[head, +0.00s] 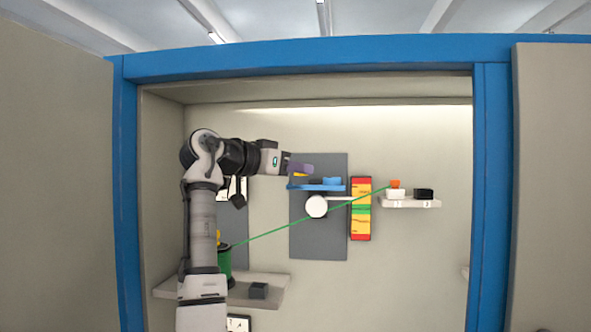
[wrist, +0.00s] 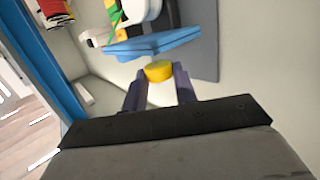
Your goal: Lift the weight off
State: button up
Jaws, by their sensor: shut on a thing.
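My gripper (head: 303,169) has purple fingers and is at the left end of the blue platform (head: 318,188), slightly above it. In the wrist view my gripper (wrist: 159,80) is shut on a yellow weight (wrist: 158,69), a round piece between the fingertips. The blue platform (wrist: 150,44) is just beyond the weight; I cannot tell whether they touch. In the head view a blue block (head: 332,181) and a dark block (head: 315,182) sit on the platform. Only a sliver of the yellow weight shows there, below the fingers.
A white round hub (head: 316,206) is below the platform on a grey panel (head: 318,240). A red, yellow and green scale (head: 361,209) stands to its right. A green cable (head: 270,233) runs from a green spool (head: 224,262) to an orange piece (head: 395,184) above a shelf (head: 410,203).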

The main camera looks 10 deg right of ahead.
jog(key=s+b, duration=0.1)
jog(key=s+a+b, duration=0.1)
jog(key=s, duration=0.1)
jog(key=s+a+b, duration=0.1)
jog(key=shift+s+r, duration=0.2)
jog(key=shift+s, duration=0.15)
dwell(0.3)
